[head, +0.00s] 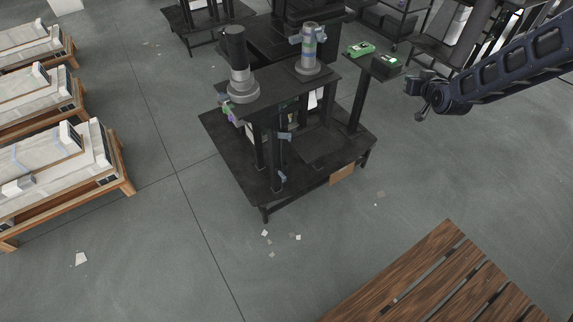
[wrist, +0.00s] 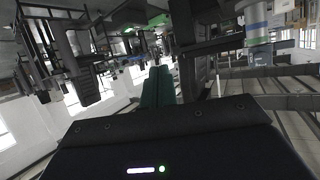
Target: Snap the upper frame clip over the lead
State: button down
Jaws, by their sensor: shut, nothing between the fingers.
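A black workstation (head: 222,128) with two lift columns stands at the centre of the head view. On its front frame sits a small grey-blue piece (head: 285,135), which looks like the upper frame clip. A similar piece (head: 281,178) sits lower on the same frame. The lead is too small to make out surely, and I cannot tell whether the clip is open. My gripper (head: 420,117) is in the air right of the workstation, well apart from the clip. Its shut, empty fingers show in the wrist view (wrist: 158,87).
A dark column (head: 237,60) and a grey one with a blue band (head: 309,48) stand on top. A side shelf holds a green device (head: 361,49) and a black box (head: 387,63). A wooden slatted pallet (head: 440,275) lies front right. Loaded pallets (head: 60,165) line the left. Floor between is mostly clear.

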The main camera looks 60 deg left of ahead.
jog(key=s+a+f+n+g+y, duration=0.2)
jog(key=s+a+f, duration=0.45)
jog(key=s, duration=0.45)
jog(key=s+a+f+n+g+y, duration=0.1)
jog(key=s+a+f, duration=0.4)
jog(key=s+f, duration=0.45)
jog(key=s+f+n+g+y, duration=0.1)
jog(key=s+f, duration=0.3)
jog(key=s, duration=0.4)
jog(key=s+d+f+n+g+y, duration=0.1)
jog(key=s+f, duration=0.3)
jog(key=s, duration=0.3)
jog(key=s+f+n+g+y, duration=0.1)
jog(key=s+f, duration=0.2)
jog(key=s, duration=0.5)
jog(key=w+a, duration=0.2)
jog(key=a, duration=0.7)
jog(key=shift+f, duration=0.2)
jog(key=shift+a, duration=0.1)
jog(key=shift+d, duration=2.25)
jog(key=shift+w, duration=0.1)
jog(key=shift+w, duration=4.1)
